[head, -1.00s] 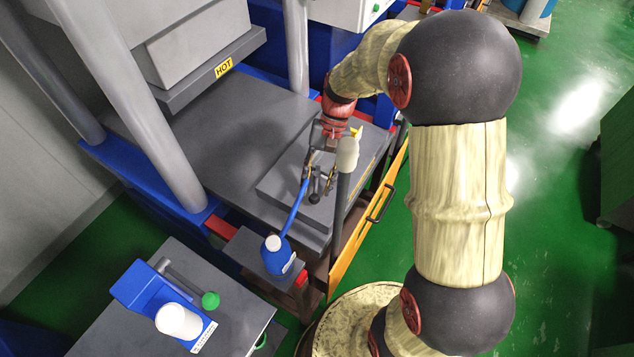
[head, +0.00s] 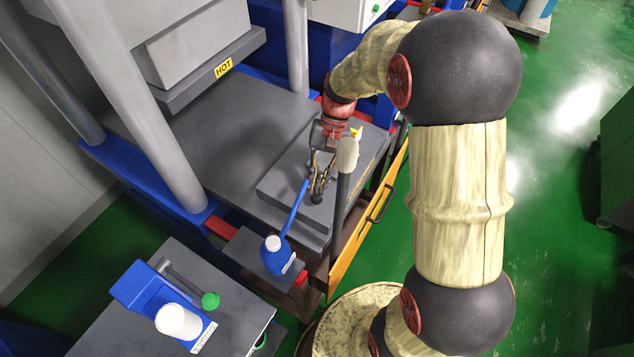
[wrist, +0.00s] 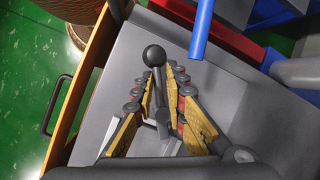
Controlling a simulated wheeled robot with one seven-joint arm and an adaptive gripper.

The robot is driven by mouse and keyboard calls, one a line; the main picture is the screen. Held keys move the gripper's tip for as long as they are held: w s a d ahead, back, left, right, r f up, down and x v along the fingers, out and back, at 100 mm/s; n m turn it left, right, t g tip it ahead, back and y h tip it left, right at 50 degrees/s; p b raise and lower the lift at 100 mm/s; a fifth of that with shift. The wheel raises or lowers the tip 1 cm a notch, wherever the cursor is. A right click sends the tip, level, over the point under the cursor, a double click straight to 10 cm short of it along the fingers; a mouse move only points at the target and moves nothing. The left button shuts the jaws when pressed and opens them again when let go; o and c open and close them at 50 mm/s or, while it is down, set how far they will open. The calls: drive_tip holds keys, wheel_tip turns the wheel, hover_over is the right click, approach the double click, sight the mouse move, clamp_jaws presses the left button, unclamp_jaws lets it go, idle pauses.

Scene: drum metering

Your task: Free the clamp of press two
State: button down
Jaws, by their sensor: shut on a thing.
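A dark clamp lever (wrist: 160,85) with a round black knob (wrist: 153,55) stands on the grey plate (wrist: 120,80) of the press. The knob also shows small in the head view (head: 316,198). My gripper (wrist: 164,88) reaches down over the plate, its yellow-padded fingers closed on the lever's shaft just behind the knob. In the head view my gripper (head: 321,178) is at the plate's front part. The lower part of the clamp is mostly hidden by the fingers and wrist.
A grey post with a pale rounded top (head: 346,155) stands close to the right. A yellow front rail (head: 345,255) carries a black handle (head: 381,204). A HOT label (head: 223,68) marks the upper press block.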

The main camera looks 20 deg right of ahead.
idle(0.4)
drive_tip(key=n+p, duration=0.2)
drive_tip(key=p, duration=0.1)
drive_tip(key=shift+s+d+r+g+h, duration=0.1)
drive_tip(key=shift+d+r+g+h, duration=0.1)
drive_tip(key=shift+d+g+h, duration=0.2)
drive_tip(key=n+p, duration=0.3)
drive_tip(key=shift+d+g+h, duration=0.3)
drive_tip(key=shift+d+h, duration=0.1)
drive_tip(key=n+p, duration=0.1)
drive_tip(key=n, duration=0.1)
drive_tip(key=d+n+h+p, duration=0.1)
drive_tip(key=p, duration=0.1)
drive_tip(key=shift+n+g+h, duration=0.3)
drive_tip(key=shift+n, duration=0.1)
drive_tip(key=shift+w+d+f+n+h+p, duration=0.15)
drive_tip(key=shift+d+n+h+p, duration=0.1)
drive_tip(key=shift+n+p, duration=0.3)
drive_tip(key=shift+w+d+r+n+h+p, duration=0.1)
drive_tip(key=shift+n+h+p, duration=0.25)
drive_tip(key=shift+n, duration=0.35)
drive_tip(key=shift+w+d+f+n+h+p, duration=0.1)
drive_tip(key=shift+w+d+n+h+p, duration=0.1)
drive_tip(key=shift+n+p, duration=0.4)
drive_tip(key=shift+w+d+n, duration=0.1)
drive_tip(key=shift+d+n, duration=0.05)
drive_tip(key=shift+n, duration=0.1)
drive_tip(key=c, duration=1.7)
unclamp_jaws()
drive_tip(key=shift+d, duration=0.1)
